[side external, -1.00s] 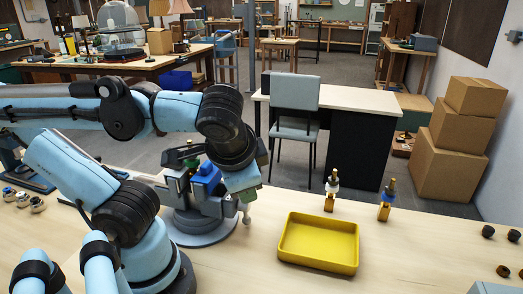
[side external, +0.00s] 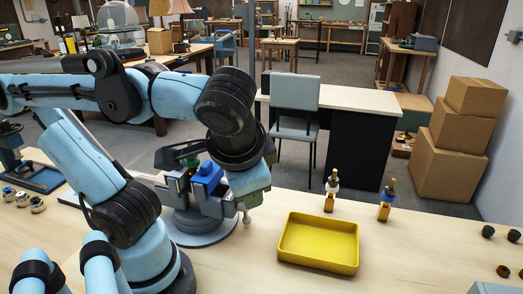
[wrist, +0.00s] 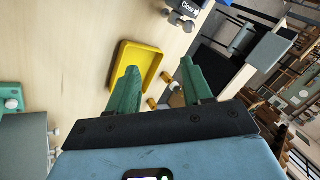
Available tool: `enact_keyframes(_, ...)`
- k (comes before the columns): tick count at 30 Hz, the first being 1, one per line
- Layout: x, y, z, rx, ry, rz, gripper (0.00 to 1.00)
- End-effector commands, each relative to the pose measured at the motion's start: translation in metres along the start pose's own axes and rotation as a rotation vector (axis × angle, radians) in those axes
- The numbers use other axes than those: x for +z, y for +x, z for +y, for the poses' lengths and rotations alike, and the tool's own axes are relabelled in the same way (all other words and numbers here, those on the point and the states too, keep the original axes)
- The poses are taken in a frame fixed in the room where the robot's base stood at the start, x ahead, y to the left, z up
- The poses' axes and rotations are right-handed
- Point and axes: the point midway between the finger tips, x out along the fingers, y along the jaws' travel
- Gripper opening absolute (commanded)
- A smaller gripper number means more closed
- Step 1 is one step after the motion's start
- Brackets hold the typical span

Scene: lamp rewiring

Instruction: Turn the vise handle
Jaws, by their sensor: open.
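The grey vise (side external: 180,200) with a blue block (side external: 207,173) stands on a round base on the bench in the side external view. A pale rod with a rounded end (side external: 246,216), which looks like the vise handle, shows at its right side. My gripper appears beside and partly in front of the vise; its fingertips are not clear there. In the wrist view, my gripper (wrist: 157,82) is open, its two green fingers apart with nothing between them. I cannot tell whether it touches the handle.
A yellow tray (side external: 318,262) lies right of the vise and shows beyond the fingers in the wrist view (wrist: 152,52). Two small brass-and-orange parts (side external: 330,195) (side external: 384,205) stand behind it. The front right bench has free room.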

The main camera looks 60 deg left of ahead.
Motion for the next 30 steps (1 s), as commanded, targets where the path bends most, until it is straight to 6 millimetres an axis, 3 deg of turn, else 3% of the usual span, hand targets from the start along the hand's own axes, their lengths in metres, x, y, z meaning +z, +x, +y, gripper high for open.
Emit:
enact_keyframes(5, 0.005, 0.015, -0.014, 0.039, -0.239, -0.144, 0.50)
enact_keyframes(20, 0.014, 0.047, -0.057, 0.207, -1.194, -0.586, 0.50)
enact_keyframes(30, 0.013, 0.061, -0.103, 0.343, -1.871, -0.790, 0.50)
